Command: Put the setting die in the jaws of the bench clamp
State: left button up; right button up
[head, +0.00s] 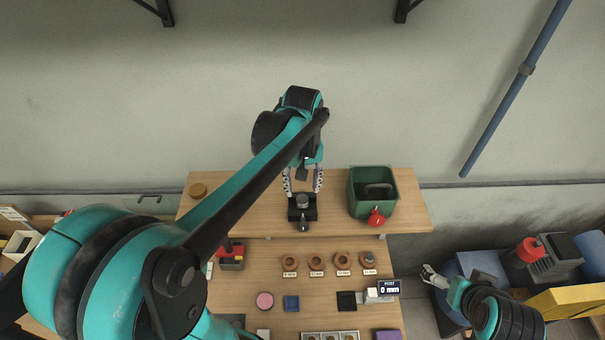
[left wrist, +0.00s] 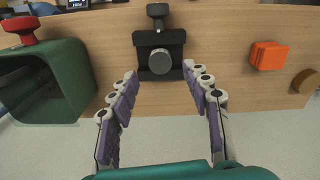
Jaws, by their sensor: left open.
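The bench clamp (head: 302,214) is a black block with a handle at its front, on the raised wooden shelf. It also shows at the top middle of the left wrist view (left wrist: 173,41). A short grey cylinder, which looks like the setting die (head: 302,199), sits at the clamp's jaws; its round face shows in the left wrist view (left wrist: 161,64). Whether the jaws grip it, I cannot tell. My left gripper (head: 303,187) is open just behind the clamp, its fingers (left wrist: 163,80) apart on either side and clear of the cylinder. My right gripper (head: 432,277) hangs off the table's right side, small and unclear.
A green bin (head: 356,200) with a red knob (head: 376,217) stands right of the clamp. An orange block (left wrist: 268,55) and a wooden disc (head: 198,190) lie on the other side. Several brown rings (head: 316,261) and a display (head: 389,287) are on the lower table.

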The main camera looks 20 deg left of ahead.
pick_arm(q)
notch_tip(320, 180, up, 4)
jog(key=m+t, duration=0.7)
send_near(300, 224)
jog(key=w+d+f, duration=0.1)
jog(key=w+d, duration=0.1)
jog(key=w, duration=0.1)
jog(key=shift+s+a+f, duration=0.1)
jog(key=shift+s+f, duration=0.15)
jog(key=shift+s, duration=0.15)
